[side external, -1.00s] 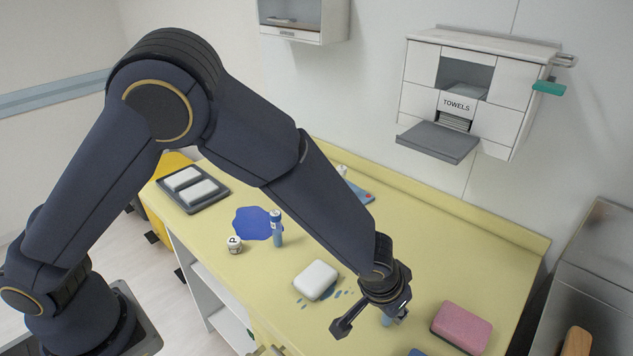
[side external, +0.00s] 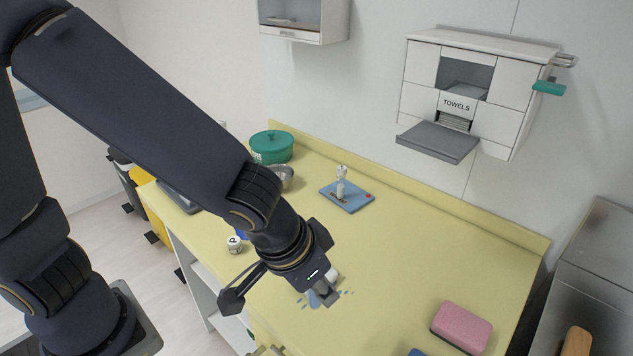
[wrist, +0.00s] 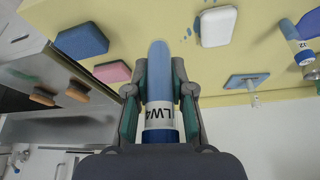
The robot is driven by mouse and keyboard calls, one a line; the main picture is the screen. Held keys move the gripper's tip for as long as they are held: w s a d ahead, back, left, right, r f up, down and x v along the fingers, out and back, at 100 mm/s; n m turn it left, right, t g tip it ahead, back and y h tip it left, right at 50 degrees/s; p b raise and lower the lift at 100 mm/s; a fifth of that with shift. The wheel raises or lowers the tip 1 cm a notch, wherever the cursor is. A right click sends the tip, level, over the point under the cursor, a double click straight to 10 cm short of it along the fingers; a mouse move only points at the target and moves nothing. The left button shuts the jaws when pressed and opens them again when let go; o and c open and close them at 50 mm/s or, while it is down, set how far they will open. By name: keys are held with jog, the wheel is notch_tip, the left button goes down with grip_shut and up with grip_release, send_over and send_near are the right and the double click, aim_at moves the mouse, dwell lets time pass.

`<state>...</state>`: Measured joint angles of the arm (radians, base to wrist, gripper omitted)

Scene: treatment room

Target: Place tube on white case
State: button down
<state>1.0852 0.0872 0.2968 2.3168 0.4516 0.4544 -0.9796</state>
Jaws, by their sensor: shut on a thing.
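My gripper (side external: 326,296) is shut on a blue tube. In the wrist view the tube (wrist: 160,75) sits between the fingers (wrist: 160,92), with a white label reading "LW4" and a darker blue band near the palm. In the side view only a bit of the tube (side external: 313,299) shows below the gripper. The white case (side external: 334,274) lies on the yellow counter, mostly hidden behind my gripper in the side view. In the wrist view the white case (wrist: 216,26) is a rounded block to the right of the tube's end, apart from it in the picture.
A pink block (side external: 462,327) and a blue block (wrist: 82,41) lie on the counter (side external: 410,250). Another labelled blue tube (wrist: 298,45) shows in the wrist view. A blue board (side external: 347,196), green pot (side external: 271,150) and small white jar (side external: 234,244) stand farther off. The counter's right middle is clear.

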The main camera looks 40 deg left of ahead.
jog(key=shift+s+a+f+m+h, duration=0.1)
jog(key=shift+s+f+m+h, duration=0.1)
jog(key=shift+s+m, duration=0.3)
jog(key=shift+s+f+m+h, duration=0.1)
jog(key=shift+s+m+h, duration=0.15)
jog(key=shift+s, duration=0.35)
jog(key=s+a+r+n, duration=0.15)
jog(key=a+r, duration=0.25)
jog(key=a, duration=0.8)
jog(key=shift+y, duration=0.55)
jog(key=w+d+f, duration=0.1)
jog(key=w+f, duration=0.2)
jog(key=w, duration=0.1)
jog(key=w+d+f, duration=0.1)
jog(key=w+f, duration=0.2)
jog(key=w, duration=0.2)
jog(key=w+f, duration=0.3)
jog(key=w, duration=0.1)
jog(key=shift+w+d+f, duration=0.15)
jog(key=shift+d+f, duration=0.05)
jog(key=shift+d, duration=0.2)
jog(key=shift+w+d+f, duration=0.1)
jog(key=shift+w+f, duration=0.1)
jog(key=shift+f, duration=0.1)
jog(key=shift+w+f, duration=0.1)
jog(key=shift+f, duration=1.45)
